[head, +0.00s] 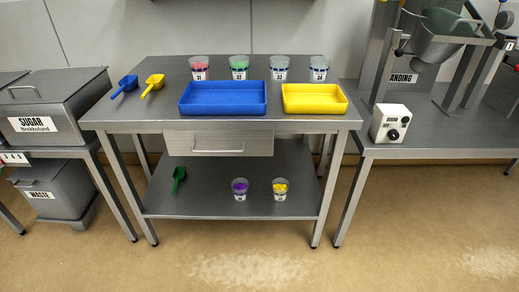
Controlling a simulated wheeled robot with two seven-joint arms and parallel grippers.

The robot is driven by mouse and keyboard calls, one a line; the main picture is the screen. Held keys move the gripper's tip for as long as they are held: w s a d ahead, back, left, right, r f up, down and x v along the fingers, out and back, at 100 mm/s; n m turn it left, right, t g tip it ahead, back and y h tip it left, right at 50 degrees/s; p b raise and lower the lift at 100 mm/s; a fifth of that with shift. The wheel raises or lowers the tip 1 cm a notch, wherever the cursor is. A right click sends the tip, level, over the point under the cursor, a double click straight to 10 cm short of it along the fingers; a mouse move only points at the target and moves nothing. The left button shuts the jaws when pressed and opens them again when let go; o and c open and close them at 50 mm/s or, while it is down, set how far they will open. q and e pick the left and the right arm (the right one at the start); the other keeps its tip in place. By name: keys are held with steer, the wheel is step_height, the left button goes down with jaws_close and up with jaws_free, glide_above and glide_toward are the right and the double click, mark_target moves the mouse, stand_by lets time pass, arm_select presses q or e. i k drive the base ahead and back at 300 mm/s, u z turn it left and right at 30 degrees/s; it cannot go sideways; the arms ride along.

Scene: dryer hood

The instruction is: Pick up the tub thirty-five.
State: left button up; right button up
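Two small clear tubs stand upright on the lower shelf of the middle steel table. The left one (240,188) has purple contents and the right one (280,188) has yellow contents. Their labels are too small to read, so I cannot tell which is tub thirty-five. More clear tubs stand in a row at the back of the tabletop. One with red contents (199,67) is labelled 31, and one with green contents (239,67) seems to read 32. Two more (279,68) (319,68) look empty, with labels like 33 and 34. Neither of my grippers is in view.
The tabletop (150,112) holds a blue tray (222,112), a yellow tray (314,114) and blue and yellow scoops. A drawer (218,143) hangs above the lower shelf (210,205), where a green scoop (179,176) lies left. The floor in front is clear.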

mark_target(280, 186)
steer(key=u, duration=1.3)
steer(key=i, duration=2.05)
steer(key=z, duration=1.9)
steer(key=i, duration=0.5)
steer(key=z, duration=0.05)
